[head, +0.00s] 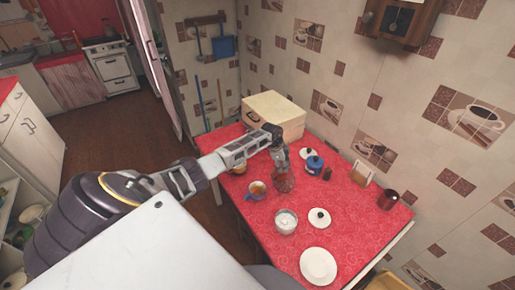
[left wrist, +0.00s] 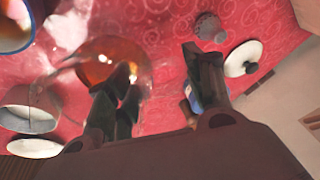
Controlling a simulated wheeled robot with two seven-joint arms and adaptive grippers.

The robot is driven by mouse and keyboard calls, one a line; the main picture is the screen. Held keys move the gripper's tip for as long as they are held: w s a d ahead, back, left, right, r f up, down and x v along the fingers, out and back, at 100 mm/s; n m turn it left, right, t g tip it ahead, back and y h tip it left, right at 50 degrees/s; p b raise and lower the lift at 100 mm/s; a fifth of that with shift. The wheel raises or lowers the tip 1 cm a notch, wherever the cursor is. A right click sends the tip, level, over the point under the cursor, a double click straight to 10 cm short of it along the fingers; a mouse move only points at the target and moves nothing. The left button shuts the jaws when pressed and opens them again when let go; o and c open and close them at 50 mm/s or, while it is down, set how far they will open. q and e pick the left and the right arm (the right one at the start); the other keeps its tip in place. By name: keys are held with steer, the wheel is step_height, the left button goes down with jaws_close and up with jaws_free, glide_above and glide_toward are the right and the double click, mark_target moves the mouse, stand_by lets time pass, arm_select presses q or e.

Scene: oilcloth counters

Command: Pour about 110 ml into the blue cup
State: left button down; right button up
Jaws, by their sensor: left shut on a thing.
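The blue cup (head: 256,196) stands on the red table in the head view, with brown liquid in it. Its rim and brown inside also show at the top left corner of the left wrist view (left wrist: 28,42). My left gripper (head: 280,158) is shut on a clear glass vessel (head: 285,182), just right of the cup. In the left wrist view, amber liquid (left wrist: 105,62) shows in the glass by the fingers (left wrist: 160,95). The glass is hard to make out, so I cannot tell its tilt or whether liquid is flowing. My right gripper is not in view.
A white-filled bowl (head: 286,228) and a plate (head: 318,266) stand nearer. A black-knobbed lid (head: 319,217), a blue pot (head: 314,166) and a dark red canister (head: 388,200) are to the right. A cream box (head: 273,115) is behind. Bare red cloth (head: 350,225) lies right.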

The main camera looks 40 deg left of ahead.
arm_select(q)
steer(key=shift+w+d+f+g, duration=0.1)
steer(key=shift+w+g, duration=0.15)
steer(key=shift+g, duration=0.05)
steer(key=shift+w+d+f+g+y+b, duration=0.15)
steer(key=shift+w+f+g+y+b, duration=0.35)
steer(key=shift+b, duration=0.85)
steer(key=shift+w+d+f+g+y+b, duration=0.15)
steer(key=shift+f+g+y+b, duration=0.2)
steer(key=shift+b, duration=0.55)
steer(key=shift+w+f+g+y+b, duration=0.15)
steer(key=shift+g+b, duration=0.3)
steer(key=shift+b, duration=0.45)
steer(key=shift+r, duration=0.1)
